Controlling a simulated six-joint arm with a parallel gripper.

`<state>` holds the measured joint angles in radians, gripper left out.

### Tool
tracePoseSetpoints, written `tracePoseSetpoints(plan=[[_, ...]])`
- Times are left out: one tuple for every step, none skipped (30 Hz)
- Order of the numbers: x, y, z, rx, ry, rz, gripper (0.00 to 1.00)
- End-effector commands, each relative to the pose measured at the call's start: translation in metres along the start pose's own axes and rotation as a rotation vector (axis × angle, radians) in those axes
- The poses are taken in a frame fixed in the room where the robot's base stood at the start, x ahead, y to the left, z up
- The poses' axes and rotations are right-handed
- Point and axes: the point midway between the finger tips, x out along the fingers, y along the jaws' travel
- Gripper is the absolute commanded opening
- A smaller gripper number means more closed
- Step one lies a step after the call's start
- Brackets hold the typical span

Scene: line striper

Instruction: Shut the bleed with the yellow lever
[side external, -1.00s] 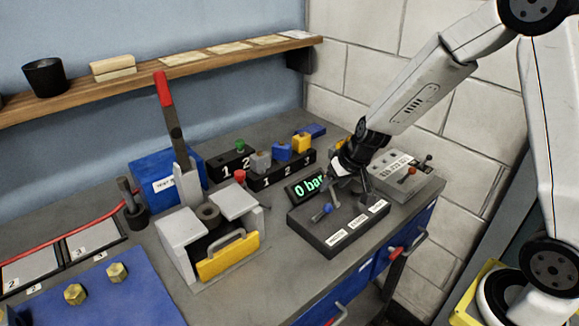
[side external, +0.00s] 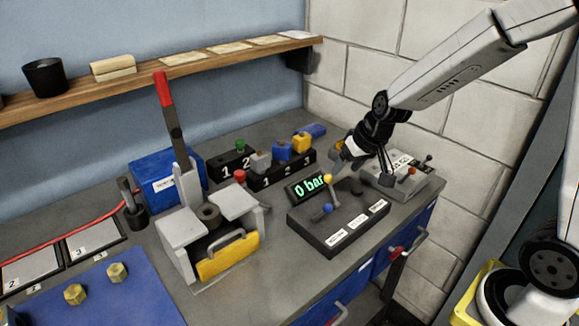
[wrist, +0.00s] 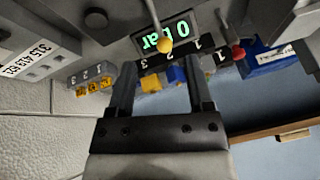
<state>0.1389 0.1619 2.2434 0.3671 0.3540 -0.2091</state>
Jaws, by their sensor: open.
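A dark control panel (side external: 340,232) with white labels stands at the bench's right front. Its lever with a yellow knob (side external: 327,179) stands steeply up in front of the green "0 bar" display (side external: 308,188). In the wrist view the yellow knob (wrist: 164,46) is beyond my fingertips, between their lines, overlapping the display. A blue-knobbed lever (side external: 327,209) leans on the same panel. My gripper (side external: 362,163) is open and empty, above and behind the panel, apart from the yellow lever. The label wording is too small to read.
A grey box (side external: 381,182) with small levers stands right behind the panel. Numbered blocks (side external: 268,180) with coloured pieces stand behind left. A grey press with a red-handled lever (side external: 165,90) and yellow front guard (side external: 228,262) is left. A wall shelf (side external: 160,75) runs along the back.

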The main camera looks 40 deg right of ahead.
Motion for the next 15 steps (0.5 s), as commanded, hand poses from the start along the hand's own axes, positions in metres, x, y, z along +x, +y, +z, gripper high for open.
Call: tracePoseSetpoints(plan=[[0.000, 0.000, 0.000, 0.000, 0.000, 0.000, 0.66], [0.000, 0.000, 0.000, 0.000, 0.000, 0.000, 0.66], [0.000, 0.000, 0.000, 0.000, 0.000, 0.000, 0.66], [0.000, 0.000, 0.000, 0.000, 0.000, 0.000, 0.66], [0.000, 0.000, 0.000, 0.000, 0.000, 0.000, 0.66], [0.000, 0.000, 0.000, -0.001, 0.000, 0.000, 0.66], [0.000, 0.000, 0.001, -0.002, -0.001, 0.001, 0.66], [0.000, 0.000, 0.003, -0.005, -0.003, 0.001, 0.66], [0.000, -0.001, 0.005, -0.010, -0.008, 0.003, 0.66], [0.000, -0.001, 0.009, -0.017, -0.012, 0.006, 0.66], [-0.001, -0.002, 0.012, -0.025, -0.018, 0.008, 0.66], [-0.001, -0.003, 0.019, -0.036, -0.028, 0.012, 0.66], [-0.001, -0.004, 0.025, -0.049, -0.036, 0.017, 0.66], [-0.002, -0.004, 0.032, -0.062, -0.046, 0.021, 0.66], [-0.002, -0.005, 0.042, -0.080, -0.060, 0.028, 0.66]])
